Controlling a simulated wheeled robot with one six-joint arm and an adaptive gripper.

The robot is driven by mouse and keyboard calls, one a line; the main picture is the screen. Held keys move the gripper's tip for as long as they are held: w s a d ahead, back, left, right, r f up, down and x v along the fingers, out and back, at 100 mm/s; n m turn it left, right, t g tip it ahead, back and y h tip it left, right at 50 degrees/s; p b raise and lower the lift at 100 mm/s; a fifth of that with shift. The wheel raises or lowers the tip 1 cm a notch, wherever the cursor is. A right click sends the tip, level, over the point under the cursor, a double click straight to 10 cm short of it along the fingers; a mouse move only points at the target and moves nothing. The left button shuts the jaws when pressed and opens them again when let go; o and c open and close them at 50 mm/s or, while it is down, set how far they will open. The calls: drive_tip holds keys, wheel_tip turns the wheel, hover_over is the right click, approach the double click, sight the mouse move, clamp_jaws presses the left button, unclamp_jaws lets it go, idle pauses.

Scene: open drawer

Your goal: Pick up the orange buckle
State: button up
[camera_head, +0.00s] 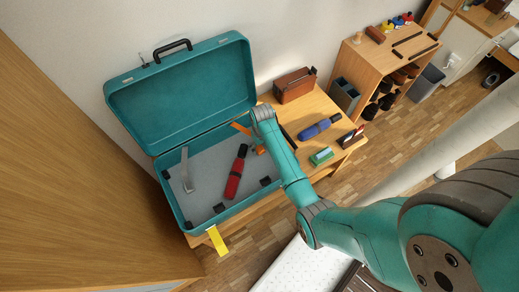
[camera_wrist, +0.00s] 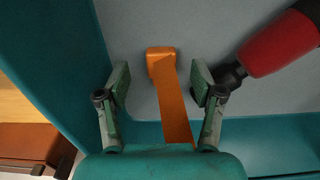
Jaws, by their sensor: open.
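The orange buckle (camera_wrist: 170,95) is a long flat strip with a thicker block at its far end, seen in the wrist view against the grey floor of the teal case (camera_wrist: 70,50). My gripper (camera_wrist: 160,82) is open, with one finger on each side of the buckle and a visible gap to both. The buckle's near end is hidden by my gripper's body. In the head view, my arm reaches into the open case (camera_head: 182,93) at its right side. Orange parts show beside my wrist there, one of them on the left (camera_head: 240,129), partly covered by my arm.
A red and black tool (camera_head: 235,172) lies in the case, close to my right finger in the wrist view (camera_wrist: 278,45). The case walls are close around my gripper. A blue tool (camera_head: 319,128) lies on the wooden table.

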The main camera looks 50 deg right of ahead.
sight(261, 150)
drive_tip(key=shift+w+f, duration=0.1)
drive_tip(key=shift+f, duration=1.5)
drive_tip(key=c, duration=1)
drive_tip(key=shift+c, duration=0.2)
